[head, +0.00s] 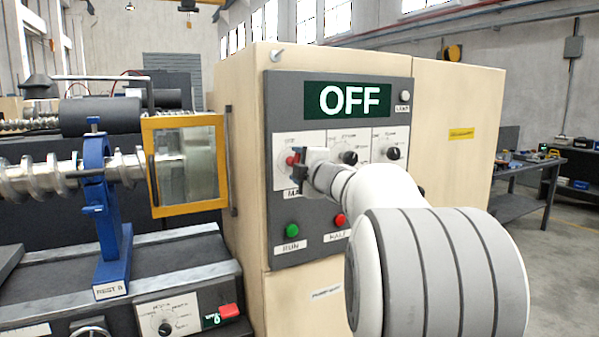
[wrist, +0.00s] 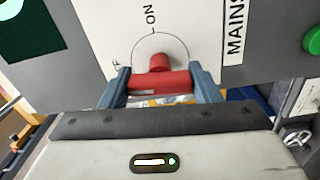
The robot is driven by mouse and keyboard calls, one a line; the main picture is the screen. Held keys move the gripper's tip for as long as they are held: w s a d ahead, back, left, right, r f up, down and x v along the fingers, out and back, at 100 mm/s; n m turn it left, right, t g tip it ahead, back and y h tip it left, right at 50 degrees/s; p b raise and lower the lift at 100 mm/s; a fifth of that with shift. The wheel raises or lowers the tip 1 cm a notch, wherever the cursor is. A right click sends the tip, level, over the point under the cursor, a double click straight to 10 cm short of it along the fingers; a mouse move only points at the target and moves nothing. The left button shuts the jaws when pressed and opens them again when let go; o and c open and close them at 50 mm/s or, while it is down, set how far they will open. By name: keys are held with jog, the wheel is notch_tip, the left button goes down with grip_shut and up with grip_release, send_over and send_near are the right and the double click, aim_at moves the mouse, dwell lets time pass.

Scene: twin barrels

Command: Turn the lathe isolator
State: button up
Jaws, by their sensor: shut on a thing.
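The lathe isolator (head: 292,160) is a red rotary handle on a white plate at the left of the grey control panel (head: 340,85). In the wrist view the red handle (wrist: 158,84) lies crosswise in the picture, with an ON mark above it and a MAINS label to the right. My gripper (head: 300,168) is at the isolator, its two blue-grey fingers shut on the handle's two ends. The green display (head: 348,101) above reads OFF. My gripper and arm hide part of the isolator plate in the head view.
Two black knobs (head: 350,157) sit right of the isolator. Below are a green RUN button (head: 292,230) and a red HALT button (head: 340,220). The yellow-framed guard (head: 186,166) and lathe stand left. A workbench (head: 520,190) stands right, with open floor before it.

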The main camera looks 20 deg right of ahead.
jog(key=shift+f+n, duration=0.1)
jog(key=shift+n, duration=0.5)
jog(key=shift+b, duration=0.3)
jog(key=o, duration=1)
jog(key=s, duration=0.7)
jog(key=shift+s+d, duration=0.15)
jog(key=shift+s, duration=0.25)
